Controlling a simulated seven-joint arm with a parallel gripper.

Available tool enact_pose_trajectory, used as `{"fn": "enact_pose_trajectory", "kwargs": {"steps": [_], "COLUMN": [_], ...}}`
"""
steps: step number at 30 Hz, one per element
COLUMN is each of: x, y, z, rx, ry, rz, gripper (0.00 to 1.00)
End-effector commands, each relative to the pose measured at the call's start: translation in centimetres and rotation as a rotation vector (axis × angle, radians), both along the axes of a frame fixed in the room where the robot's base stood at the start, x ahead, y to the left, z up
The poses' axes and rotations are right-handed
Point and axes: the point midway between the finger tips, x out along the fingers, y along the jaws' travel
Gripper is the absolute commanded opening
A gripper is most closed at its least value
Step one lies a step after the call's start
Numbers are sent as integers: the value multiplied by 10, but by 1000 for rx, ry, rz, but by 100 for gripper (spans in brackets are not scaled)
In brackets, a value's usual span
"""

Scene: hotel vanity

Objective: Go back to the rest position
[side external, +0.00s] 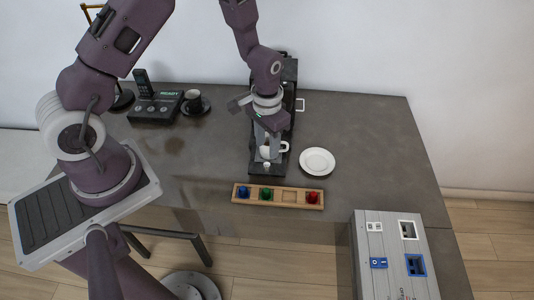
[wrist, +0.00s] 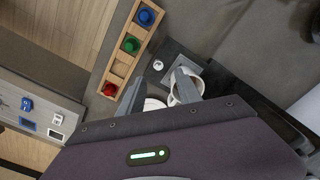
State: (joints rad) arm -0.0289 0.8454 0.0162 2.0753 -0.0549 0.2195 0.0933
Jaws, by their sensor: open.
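My gripper (side external: 268,155) is open and points down in front of the black coffee machine (side external: 290,72). A white cup (side external: 284,148) stands at the machine's base, close to the fingers and partly hidden by them. In the wrist view my gripper's two fingers (wrist: 160,92) are spread apart. The cup (wrist: 173,98) shows there beside and partly behind the right finger. I cannot tell whether they touch.
A white plate (side external: 317,161) lies right of the machine. A wooden tray (side external: 290,197) with blue, green and red pieces lies in front. A grey box (side external: 382,265) stands at front right. A black device (side external: 157,108) and a dark cup (side external: 194,98) are at back left. The right back table is clear.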

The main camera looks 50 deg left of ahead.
Motion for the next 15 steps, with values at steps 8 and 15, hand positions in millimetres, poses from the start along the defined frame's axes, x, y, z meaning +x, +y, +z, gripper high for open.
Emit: {"fn": "enact_pose_trajectory", "kwargs": {"steps": [8,15], "x": [-1,2], "y": [0,-1], "z": [12,37], "rx": [0,-1], "ry": [2,-28], "rz": [0,0], "gripper": [41,41]}}
